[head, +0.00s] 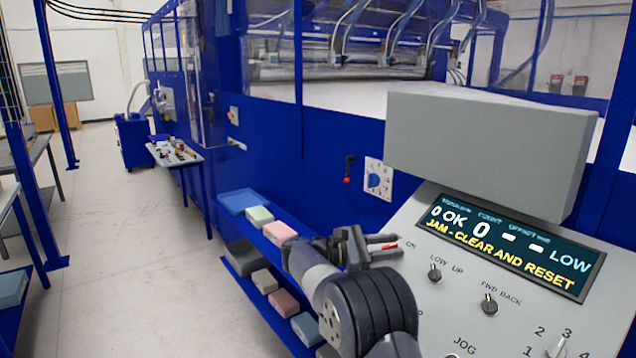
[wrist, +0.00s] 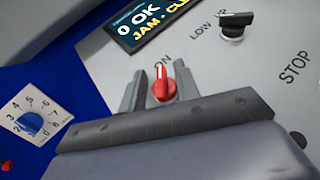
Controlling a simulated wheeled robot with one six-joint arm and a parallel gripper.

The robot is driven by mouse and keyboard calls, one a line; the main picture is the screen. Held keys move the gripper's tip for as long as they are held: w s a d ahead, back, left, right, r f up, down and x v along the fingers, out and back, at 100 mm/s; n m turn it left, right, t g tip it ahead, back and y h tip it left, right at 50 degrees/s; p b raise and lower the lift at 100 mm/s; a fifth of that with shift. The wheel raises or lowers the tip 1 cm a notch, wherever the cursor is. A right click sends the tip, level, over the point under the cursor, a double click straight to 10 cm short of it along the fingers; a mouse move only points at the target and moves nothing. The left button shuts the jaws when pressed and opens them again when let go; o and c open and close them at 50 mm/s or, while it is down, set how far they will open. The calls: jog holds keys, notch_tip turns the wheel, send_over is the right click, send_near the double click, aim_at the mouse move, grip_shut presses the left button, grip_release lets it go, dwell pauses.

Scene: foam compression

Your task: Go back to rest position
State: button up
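My gripper (head: 375,245) is at the left edge of the sloping grey control panel (head: 425,300). In the wrist view, my gripper (wrist: 160,90) has its two fingers apart, with a red knob (wrist: 172,83) showing between them beside a partly hidden "ON" label. The knob's handle points up. I see no clear grip on the knob. In the head view a red part (head: 383,246) shows by the fingers. The panel's display (head: 505,243) reads "0 OK", "LOW" and "JAM - CLEAR AND RESET".
Black knobs (head: 434,272) and (head: 489,304) sit on the panel, under a grey box (head: 490,150). A blue shelf (head: 240,200) with foam blocks (head: 279,231) lies left of my arm. A blue machine stands behind. The floor (head: 130,240) at left is clear.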

jog(key=shift+d+f+n+t+b, duration=0.2)
jog(key=shift+d+n+t+b, duration=0.1)
jog(key=shift+n+t+b, duration=0.65)
jog(key=n+t+y+b, duration=0.1)
jog(key=n+t+b, duration=0.1)
jog(key=n+t, duration=0.1)
jog(key=n+t+y+b, duration=0.1)
jog(key=n+t+b, duration=0.1)
jog(key=n+t, duration=0.2)
jog(key=shift+r+y, duration=0.15)
jog(key=shift+y, duration=0.15)
jog(key=n+t+y+b, duration=0.1)
jog(key=n+t+y, duration=0.2)
jog(key=n, duration=0.1)
jog(key=shift+r, duration=0.15)
jog(key=n+t+y, duration=0.1)
jog(key=n+y, duration=0.2)
jog(key=n+t+y, duration=0.2)
jog(key=n+y, duration=0.1)
jog(key=n, duration=0.1)
jog(key=shift+s+a+y, duration=0.1)
jog(key=shift+a+y, duration=0.05)
jog(key=shift+y, duration=0.35)
jog(key=shift+s+a, duration=0.15)
jog(key=shift+s, duration=0.2)
jog(key=shift+s+a, duration=0.15)
jog(key=shift+s, duration=0.3)
